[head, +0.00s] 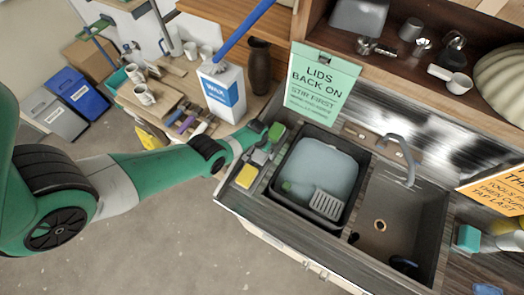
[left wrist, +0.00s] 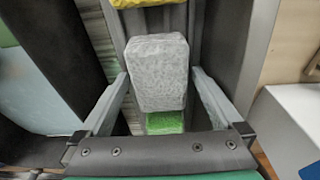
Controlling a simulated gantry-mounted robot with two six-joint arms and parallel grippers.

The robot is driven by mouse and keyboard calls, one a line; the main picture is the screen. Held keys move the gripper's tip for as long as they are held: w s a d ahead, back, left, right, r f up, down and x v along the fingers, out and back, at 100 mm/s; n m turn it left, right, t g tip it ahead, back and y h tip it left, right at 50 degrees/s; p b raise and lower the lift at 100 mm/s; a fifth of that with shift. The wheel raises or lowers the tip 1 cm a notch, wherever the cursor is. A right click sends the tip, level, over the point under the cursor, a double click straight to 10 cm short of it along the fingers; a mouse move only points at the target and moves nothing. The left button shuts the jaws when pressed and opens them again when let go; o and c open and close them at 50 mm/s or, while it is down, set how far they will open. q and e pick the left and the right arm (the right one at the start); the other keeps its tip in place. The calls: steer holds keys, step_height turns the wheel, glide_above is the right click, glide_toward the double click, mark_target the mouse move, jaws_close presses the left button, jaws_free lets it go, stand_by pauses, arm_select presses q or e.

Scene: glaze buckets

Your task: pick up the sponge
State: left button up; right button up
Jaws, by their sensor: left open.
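A grey sponge-like block (left wrist: 157,72) lies between the two fingers of my left gripper (left wrist: 158,88) in the left wrist view. The fingers are apart, one on each side of it, and I cannot tell whether they touch it. In the head view my left gripper (head: 262,153) is over the counter strip left of the basin, partly covering the grey block. A yellow sponge (head: 246,176) lies on the near side of it; its edge shows in the wrist view (left wrist: 145,3). A green block (left wrist: 165,122) lies on the other side, partly hidden. My right gripper is not in view.
A dark basin (head: 278,207) with pale water and a grey slotted thing stands right of the gripper. A sink with a tap (head: 398,155) is beyond it. A green sign (head: 322,82) stands behind, and a white wax carton (head: 222,92) stands left of it.

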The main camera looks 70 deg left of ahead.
arm_select(q)
steer(key=shift+f, duration=0.15)
steer(key=shift+c, duration=0.2)
steer(key=c, duration=1.2)
steer(key=shift+o, duration=0.2)
